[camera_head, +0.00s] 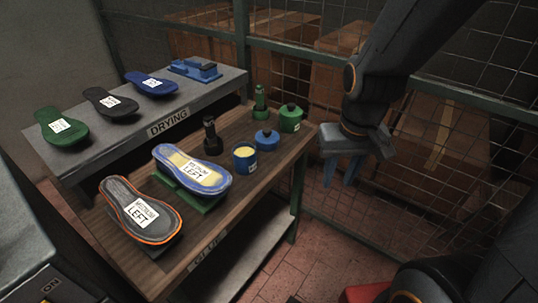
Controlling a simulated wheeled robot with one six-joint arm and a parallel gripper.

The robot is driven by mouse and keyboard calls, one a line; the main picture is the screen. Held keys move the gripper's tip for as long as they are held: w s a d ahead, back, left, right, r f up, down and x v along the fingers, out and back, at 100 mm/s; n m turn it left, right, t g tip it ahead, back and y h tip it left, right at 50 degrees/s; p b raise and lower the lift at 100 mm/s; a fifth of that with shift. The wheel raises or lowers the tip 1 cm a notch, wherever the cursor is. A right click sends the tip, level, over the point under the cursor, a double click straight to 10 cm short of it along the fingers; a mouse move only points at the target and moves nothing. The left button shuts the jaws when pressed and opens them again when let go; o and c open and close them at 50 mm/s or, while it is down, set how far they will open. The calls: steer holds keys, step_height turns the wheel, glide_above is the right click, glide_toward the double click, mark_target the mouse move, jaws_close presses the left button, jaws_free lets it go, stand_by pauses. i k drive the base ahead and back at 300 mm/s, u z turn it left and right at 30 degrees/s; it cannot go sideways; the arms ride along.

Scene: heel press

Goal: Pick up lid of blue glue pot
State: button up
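The blue glue pot (244,161) stands open on the wooden bench, with pale yellow glue showing inside. A blue lid with a dark knob (266,140) lies on the bench just behind and right of the pot, apart from it. My gripper (341,172) hangs to the right of the lid, past the bench's right edge, with its fingers pointing down. The fingers look apart with nothing between them.
A lidded green pot (291,121) stands close behind the lid at the bench corner. Two soles lie at the front left. A wire mesh fence (440,130) is behind my arm.

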mark_target(267, 139)
steer(key=k, duration=1.25)
steer(key=u, duration=0.35)
steer(key=i, duration=1.85)
steer(key=z, duration=1.05)
